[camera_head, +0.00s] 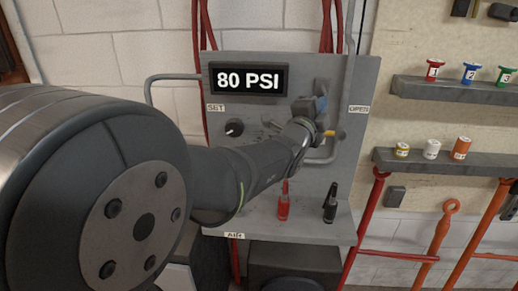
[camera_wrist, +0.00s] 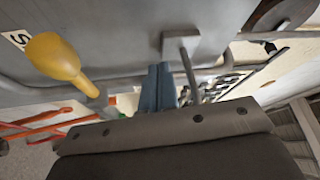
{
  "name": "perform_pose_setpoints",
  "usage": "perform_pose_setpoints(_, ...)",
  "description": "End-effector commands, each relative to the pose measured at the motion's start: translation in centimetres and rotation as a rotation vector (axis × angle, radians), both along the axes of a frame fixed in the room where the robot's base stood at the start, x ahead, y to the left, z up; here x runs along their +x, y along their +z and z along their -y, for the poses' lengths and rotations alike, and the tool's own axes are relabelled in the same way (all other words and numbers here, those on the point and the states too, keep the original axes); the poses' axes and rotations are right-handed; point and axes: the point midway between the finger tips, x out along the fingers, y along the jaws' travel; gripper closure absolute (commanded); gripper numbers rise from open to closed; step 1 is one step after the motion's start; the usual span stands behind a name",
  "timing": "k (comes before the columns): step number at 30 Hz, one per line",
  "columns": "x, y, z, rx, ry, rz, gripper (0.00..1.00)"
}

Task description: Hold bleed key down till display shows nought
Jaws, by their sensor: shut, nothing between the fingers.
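The display (camera_head: 249,79) on the grey panel (camera_head: 270,62) reads 80 PSI. My gripper (camera_head: 322,103) is in front of the panel's right side, below and right of the display. In the wrist view, my blue-grey fingers (camera_wrist: 157,72) are together and empty. A grey bracket with a thin rod (camera_wrist: 183,45) is close to the right of the fingertips; I cannot tell whether they touch or whether this is the bleed key. A yellow-knobbed lever (camera_wrist: 55,55) is to the left, apart from the fingers. My arm hides part of the panel's middle.
A black dial (camera_head: 234,128) is under the SET label. A red fitting (camera_head: 283,203) and a black one (camera_head: 330,203) stand on the lower ledge. Shelves (camera_head: 450,90) with coloured parts are at right. Bent pipes flank the panel.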

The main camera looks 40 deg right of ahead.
Motion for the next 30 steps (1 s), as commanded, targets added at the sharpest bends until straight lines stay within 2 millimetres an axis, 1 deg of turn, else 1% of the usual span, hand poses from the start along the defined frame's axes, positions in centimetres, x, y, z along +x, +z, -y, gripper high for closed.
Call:
perform_pose_setpoints(1,1.2,-0.2,-1.2,0.001,0.019,0.007,1.00)
perform_pose_setpoints(7,5.0,-1.4,-5.6,0.007,0.069,0.039,1.00)
perform_pose_setpoints(10,6.2,-2.6,-7.2,0.023,0.057,0.082,1.00)
perform_pose_setpoints(15,7.4,-5.1,-10.1,0.062,0.005,0.165,1.00)
perform_pose_setpoints(20,7.7,-8.3,-13.6,0.112,-0.082,0.218,1.00)
perform_pose_setpoints(24,7.0,-11.1,-16.7,0.155,-0.172,0.232,1.00)
perform_pose_setpoints(27,6.3,-12.6,-18.5,0.177,-0.229,0.225,1.00)
perform_pose_setpoints(30,5.7,-13.7,-19.7,0.192,-0.272,0.216,1.00)
